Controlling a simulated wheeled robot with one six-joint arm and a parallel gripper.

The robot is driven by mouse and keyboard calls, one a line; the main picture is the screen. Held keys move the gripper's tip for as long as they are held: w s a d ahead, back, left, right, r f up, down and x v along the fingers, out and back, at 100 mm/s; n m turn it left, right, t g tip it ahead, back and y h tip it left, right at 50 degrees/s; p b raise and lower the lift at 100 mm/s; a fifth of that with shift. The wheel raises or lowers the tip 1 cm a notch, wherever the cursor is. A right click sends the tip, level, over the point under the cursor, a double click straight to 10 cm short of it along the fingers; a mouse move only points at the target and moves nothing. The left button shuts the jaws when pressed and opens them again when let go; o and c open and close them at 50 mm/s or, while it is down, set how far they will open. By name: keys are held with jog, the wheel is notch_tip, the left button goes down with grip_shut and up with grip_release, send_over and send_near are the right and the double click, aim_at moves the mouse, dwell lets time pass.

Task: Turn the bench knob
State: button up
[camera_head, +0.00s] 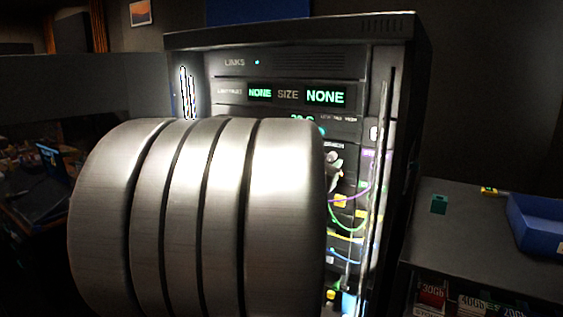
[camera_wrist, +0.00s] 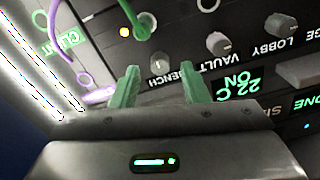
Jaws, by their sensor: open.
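In the wrist view, which shows the panel upside down, a small round grey knob (camera_wrist: 157,64) with a light mark sits beside the label that reads BENCH (camera_wrist: 187,76). My gripper (camera_wrist: 160,70) is open, its two green fingers on either side of this knob in the picture, with a gap to each side. I cannot tell how deep the fingers reach or whether they touch the panel. In the head view my large grey arm link hides the gripper and most of the knob row.
More knobs, by VAULT (camera_wrist: 217,44) and LOBBY (camera_wrist: 277,25), stand close by. A green cable (camera_wrist: 133,20) and a purple cable (camera_wrist: 60,25) hang near the fingers. A bench with a blue bin (camera_head: 535,225) stands right of the rack (camera_head: 420,100).

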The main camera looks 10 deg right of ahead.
jog(key=shift+w+d, duration=0.45)
jog(key=shift+w, duration=0.1)
grip_shut()
